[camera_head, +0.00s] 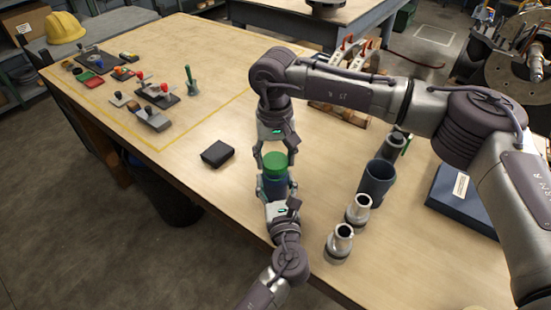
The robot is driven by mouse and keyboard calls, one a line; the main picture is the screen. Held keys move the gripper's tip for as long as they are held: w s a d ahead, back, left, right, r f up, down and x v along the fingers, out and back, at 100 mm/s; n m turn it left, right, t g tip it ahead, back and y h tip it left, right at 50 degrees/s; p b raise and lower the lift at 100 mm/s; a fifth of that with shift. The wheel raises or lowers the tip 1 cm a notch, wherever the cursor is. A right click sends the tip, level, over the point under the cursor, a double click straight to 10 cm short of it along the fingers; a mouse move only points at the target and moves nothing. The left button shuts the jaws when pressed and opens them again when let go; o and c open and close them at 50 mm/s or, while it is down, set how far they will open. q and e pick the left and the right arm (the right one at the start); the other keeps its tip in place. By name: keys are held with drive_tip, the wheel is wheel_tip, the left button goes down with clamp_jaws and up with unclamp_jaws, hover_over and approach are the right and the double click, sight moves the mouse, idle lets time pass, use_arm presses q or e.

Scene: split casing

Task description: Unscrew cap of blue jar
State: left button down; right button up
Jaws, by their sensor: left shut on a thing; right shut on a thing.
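The blue jar (275,187) is upright near the front middle of the wooden table, with a green cap (275,161) on top. My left gripper (274,183) comes in from the front edge and is shut around the jar's body, hiding much of its lower part. My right gripper (274,155) reaches down from above and behind, its fingers shut on the cap's sides. The cap sits directly above the jar, with no clear gap seen between them.
A small black box (217,153) lies left of the jar. Two metal fittings (341,243) and an open dark cup (376,182) stand to the right, near a blue case (463,203). Several small tools and blocks lie at the far left inside a yellow line.

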sight(275, 160)
drive_tip(key=shift+r, duration=0.5)
drive_tip(key=shift+r, duration=2)
use_arm(q)
drive_tip(key=shift+c, duration=0.9)
unclamp_jaws()
